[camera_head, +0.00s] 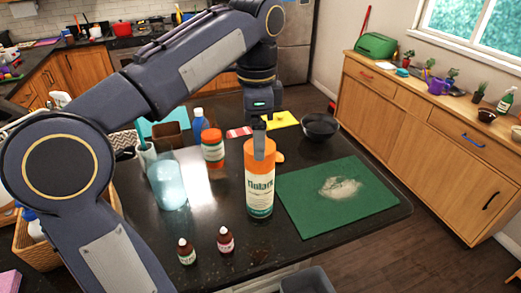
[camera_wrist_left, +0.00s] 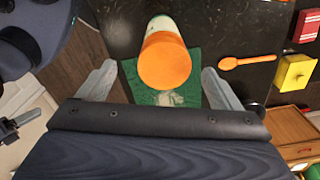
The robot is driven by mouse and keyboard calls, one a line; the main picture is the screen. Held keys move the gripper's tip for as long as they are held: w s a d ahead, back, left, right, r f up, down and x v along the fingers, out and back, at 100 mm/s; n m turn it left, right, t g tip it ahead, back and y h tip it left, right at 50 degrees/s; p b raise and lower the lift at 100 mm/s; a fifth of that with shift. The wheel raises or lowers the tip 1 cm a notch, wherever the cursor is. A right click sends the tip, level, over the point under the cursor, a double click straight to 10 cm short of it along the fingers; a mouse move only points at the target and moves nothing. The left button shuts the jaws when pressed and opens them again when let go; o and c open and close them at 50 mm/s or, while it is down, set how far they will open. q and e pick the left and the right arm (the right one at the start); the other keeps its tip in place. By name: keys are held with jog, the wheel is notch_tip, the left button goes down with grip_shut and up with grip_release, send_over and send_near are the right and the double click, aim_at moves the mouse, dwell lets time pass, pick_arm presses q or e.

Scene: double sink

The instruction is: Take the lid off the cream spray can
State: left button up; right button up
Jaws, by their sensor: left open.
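The cream spray can (camera_head: 259,198) stands upright on the dark counter, with its orange lid (camera_head: 262,162) on top. In the left wrist view the orange lid (camera_wrist_left: 165,62) shows between the two fingers, with a gap on each side. My left gripper (camera_head: 259,143) points down over the can, and one finger overlaps the lid in the head view. In the left wrist view my left gripper (camera_wrist_left: 160,88) is open and empty. Contact with the lid cannot be seen. My right gripper is not in view.
A green cutting board (camera_head: 310,208) with a whitish patch lies right of the can. A blue glass (camera_head: 167,182), an orange-lidded jar (camera_head: 212,148) and two small brown bottles (camera_head: 226,241) stand left and in front. A dark bowl (camera_head: 319,127) is behind. An orange spoon (camera_wrist_left: 246,62) lies nearby.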

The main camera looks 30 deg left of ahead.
aim_at(265, 167)
pick_arm(q)
jog(key=f, duration=0.2)
jog(key=w+f, duration=0.1)
jog(key=f, duration=0.1)
jog(key=shift+w+f, duration=0.1)
jog(key=shift+f, duration=0.1)
jog(key=shift+s+f, duration=0.3)
jog(key=shift+w+d, duration=0.1)
jog(key=shift+w, duration=0.05)
jog(key=c, duration=1.1)
